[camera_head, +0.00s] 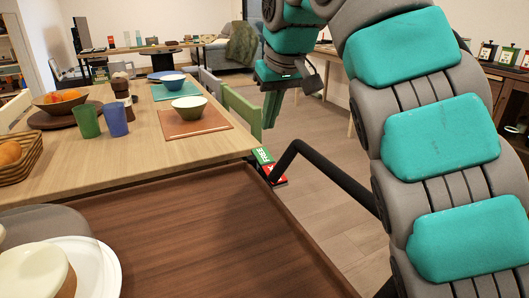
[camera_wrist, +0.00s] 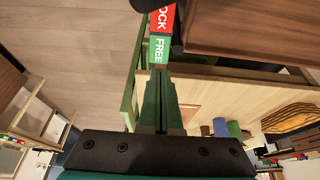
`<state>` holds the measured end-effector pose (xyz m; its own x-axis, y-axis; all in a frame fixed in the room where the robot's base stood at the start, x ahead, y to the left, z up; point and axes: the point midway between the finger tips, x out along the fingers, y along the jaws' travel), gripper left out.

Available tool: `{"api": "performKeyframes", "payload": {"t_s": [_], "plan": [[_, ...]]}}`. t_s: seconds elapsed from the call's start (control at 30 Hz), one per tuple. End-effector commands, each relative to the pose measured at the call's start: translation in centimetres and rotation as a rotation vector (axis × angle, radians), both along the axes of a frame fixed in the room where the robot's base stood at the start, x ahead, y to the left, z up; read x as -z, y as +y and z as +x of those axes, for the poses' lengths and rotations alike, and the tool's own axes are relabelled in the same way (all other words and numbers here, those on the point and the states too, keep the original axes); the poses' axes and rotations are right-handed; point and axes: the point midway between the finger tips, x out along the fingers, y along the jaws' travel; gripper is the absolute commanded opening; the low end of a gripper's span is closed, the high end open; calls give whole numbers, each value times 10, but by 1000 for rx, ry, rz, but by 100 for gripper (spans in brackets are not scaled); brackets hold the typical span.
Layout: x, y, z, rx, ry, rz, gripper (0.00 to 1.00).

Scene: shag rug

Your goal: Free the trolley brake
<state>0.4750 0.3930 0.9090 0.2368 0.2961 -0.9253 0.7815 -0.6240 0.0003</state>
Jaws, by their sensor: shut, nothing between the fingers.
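The trolley shows in the head view as a brown wooden tray top (camera_head: 225,225) with a black bar (camera_head: 330,172) at its right. The brake pedal has a green half marked FREE (camera_head: 263,156) and a red half (camera_head: 278,175), beyond the tray's far right corner. In the wrist view the green FREE half (camera_wrist: 159,49) is nearest my fingertips, and the red LOCK half (camera_wrist: 161,18) lies past it. My gripper (camera_head: 269,122) is shut and empty, its green fingers pointing down. In the wrist view my fingertips (camera_wrist: 159,74) line up with the FREE half; whether they touch it, I cannot tell.
A dining table (camera_head: 140,135) with bowls, cups and a wicker basket (camera_head: 20,157) stands left of the brake. A green chair (camera_head: 241,112) is close beside my gripper. A white plate (camera_head: 95,262) sits on the tray. Open floor (camera_head: 325,215) lies to the right.

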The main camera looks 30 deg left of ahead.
Motion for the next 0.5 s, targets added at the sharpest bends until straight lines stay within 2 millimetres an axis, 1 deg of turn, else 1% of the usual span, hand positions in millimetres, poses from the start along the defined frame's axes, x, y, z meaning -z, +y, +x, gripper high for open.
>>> {"api": "performKeyframes", "payload": {"t_s": [0.03,0.1,0.17,0.3,0.5], "plan": [[10,1,2,4,3,-3,0],[19,4,4,3,3,-2,0],[23,7,6,1,1,-1,0],[41,11,10,4,3,-3,0],[60,15,12,4,1,-3,0]]}}
